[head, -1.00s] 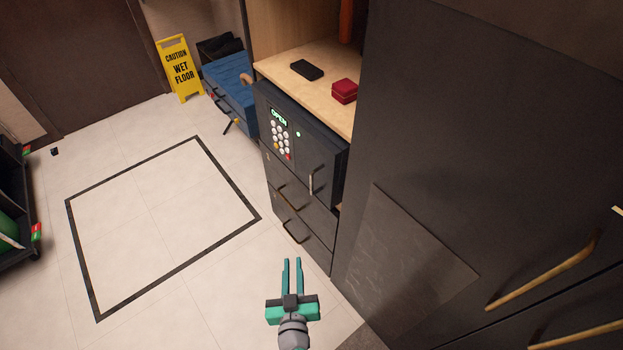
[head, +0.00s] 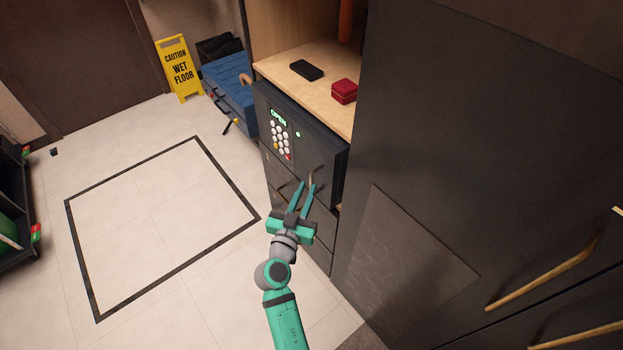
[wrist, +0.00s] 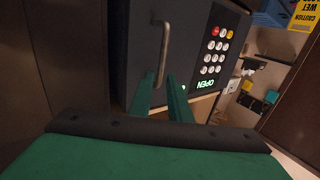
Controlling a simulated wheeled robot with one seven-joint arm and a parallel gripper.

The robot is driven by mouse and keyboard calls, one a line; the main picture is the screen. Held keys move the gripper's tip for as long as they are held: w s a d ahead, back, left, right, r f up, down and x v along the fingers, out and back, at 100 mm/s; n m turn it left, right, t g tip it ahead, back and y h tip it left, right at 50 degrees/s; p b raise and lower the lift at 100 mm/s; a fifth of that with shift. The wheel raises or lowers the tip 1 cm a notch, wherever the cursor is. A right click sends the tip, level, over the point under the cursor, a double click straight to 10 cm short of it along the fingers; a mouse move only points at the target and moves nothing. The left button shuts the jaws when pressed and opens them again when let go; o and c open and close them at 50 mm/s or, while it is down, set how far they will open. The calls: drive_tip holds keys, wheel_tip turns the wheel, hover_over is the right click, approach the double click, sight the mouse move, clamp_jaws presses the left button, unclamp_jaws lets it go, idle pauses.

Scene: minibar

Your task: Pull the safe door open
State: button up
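The safe door (head: 316,148) is dark grey, with a keypad (head: 281,136) and a green display reading OPEN. It sits under the wooden shelf and looks shut or nearly so. Its upright metal handle (head: 311,178) is on the right part of the door. My gripper (head: 304,187) is open, with its fingertips close to the handle's lower part. In the wrist view, the handle (wrist: 162,52) rises beyond the two separated fingers (wrist: 160,92). I cannot tell whether the fingers touch it.
Drawers with handles are below the safe. A red box (head: 344,91) and a black wallet-like item (head: 306,69) lie on the shelf (head: 290,62). A tall dark cabinet (head: 440,150) stands at right. A wet floor sign (head: 179,68) and clear floor (head: 160,220) are left.

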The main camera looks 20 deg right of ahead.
sight(311, 181)
drive_tip(key=shift+x, duration=2.65)
drive_tip(key=shift+c, duration=0.7)
clamp_jaws()
